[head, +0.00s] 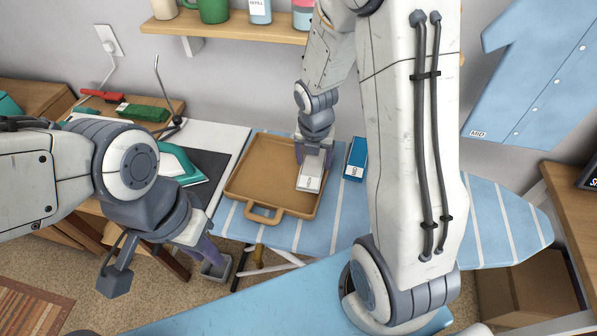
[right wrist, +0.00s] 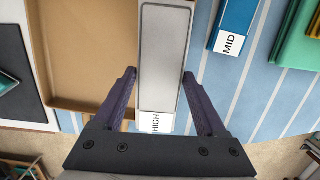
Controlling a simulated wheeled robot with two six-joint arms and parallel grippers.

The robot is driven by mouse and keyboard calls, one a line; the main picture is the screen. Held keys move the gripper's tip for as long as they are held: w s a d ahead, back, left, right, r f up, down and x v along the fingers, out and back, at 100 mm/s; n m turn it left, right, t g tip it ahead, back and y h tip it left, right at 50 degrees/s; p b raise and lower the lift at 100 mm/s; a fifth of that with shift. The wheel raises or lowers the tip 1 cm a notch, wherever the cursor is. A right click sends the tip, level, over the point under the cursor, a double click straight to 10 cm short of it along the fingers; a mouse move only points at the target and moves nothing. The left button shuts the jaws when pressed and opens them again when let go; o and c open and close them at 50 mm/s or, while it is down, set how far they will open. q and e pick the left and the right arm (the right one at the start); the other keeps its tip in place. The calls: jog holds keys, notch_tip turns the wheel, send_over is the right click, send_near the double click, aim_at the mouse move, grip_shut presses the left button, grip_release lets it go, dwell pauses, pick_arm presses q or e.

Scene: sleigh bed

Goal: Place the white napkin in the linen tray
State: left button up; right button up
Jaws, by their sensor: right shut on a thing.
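The white napkin, a flat folded block with a "HIGH" label (head: 310,171), is held between the fingers of my right gripper (head: 313,153). It also shows in the right wrist view (right wrist: 165,62), lying along the jaws. The linen tray (head: 262,212) is tan, shallow and handled, on the striped blue board. The napkin is over the tray's right part and hides some of its right side; I cannot tell whether it touches the tray floor. The visible tray floor is empty. My left gripper (head: 213,262) looks open and empty, low in front of the tray's left side.
A blue folded block labelled "MID" (head: 355,158) lies just right of the tray. A teal iron (head: 178,165) stands on a dark pad at left. A shelf (head: 235,27) with cups hangs above. The board's right end (head: 500,225) is clear.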

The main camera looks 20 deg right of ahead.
jog(key=w+a+f, duration=0.2)
jog(key=shift+w+a, duration=0.1)
jog(key=shift+a, duration=0.25)
jog(key=shift+f+b, duration=0.65)
jog(key=shift+f, duration=1.4)
jog(key=o, duration=1.3)
jog(key=shift+f, duration=0.15)
